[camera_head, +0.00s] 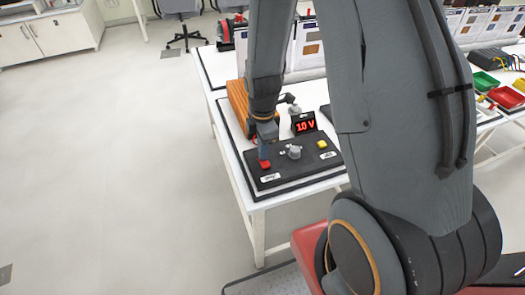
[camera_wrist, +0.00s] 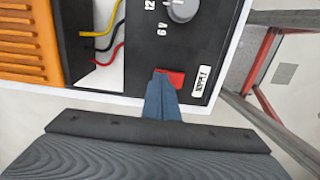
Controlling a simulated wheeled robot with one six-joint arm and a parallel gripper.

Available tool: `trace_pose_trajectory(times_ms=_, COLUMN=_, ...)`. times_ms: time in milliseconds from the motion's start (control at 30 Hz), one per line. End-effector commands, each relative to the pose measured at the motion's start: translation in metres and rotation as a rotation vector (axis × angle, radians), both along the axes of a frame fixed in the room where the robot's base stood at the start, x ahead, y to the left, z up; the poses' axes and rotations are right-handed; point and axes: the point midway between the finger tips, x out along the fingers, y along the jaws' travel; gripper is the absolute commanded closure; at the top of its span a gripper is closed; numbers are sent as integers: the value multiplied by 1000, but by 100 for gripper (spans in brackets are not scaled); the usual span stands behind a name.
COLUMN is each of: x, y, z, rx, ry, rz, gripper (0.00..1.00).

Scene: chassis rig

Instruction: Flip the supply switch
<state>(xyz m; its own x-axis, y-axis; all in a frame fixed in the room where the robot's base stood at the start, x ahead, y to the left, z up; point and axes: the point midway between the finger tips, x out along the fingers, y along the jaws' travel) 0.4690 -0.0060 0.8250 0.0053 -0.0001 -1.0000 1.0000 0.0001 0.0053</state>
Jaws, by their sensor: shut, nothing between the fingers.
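The supply switch is a red rocker (camera_head: 265,164) at the near left of a black control panel (camera_head: 308,172) on the white table. In the wrist view the red switch (camera_wrist: 176,77) sits beside a white label reading SUPPLY. My gripper (camera_head: 263,150) is shut and empty, pointing down at the switch. In the wrist view its blue-grey fingertips (camera_wrist: 161,78) overlap the switch's left part and hide some of it. They are at or just above the switch; I cannot tell whether they touch it.
A grey knob (camera_head: 294,152) with 6 V and 12 V marks, a yellow button (camera_head: 322,144) and a display (camera_head: 304,123) reading 1.0 V share the panel. An orange ribbed block (camera_head: 237,101) stands behind left. Open floor (camera_head: 120,170) lies left of the table.

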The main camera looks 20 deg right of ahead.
Motion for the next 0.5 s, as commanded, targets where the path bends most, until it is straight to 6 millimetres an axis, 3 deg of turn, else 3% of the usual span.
trace_pose_trajectory(times_ms=500, x=-10, y=0, z=1, rx=0, ry=6, rz=0, gripper=100)
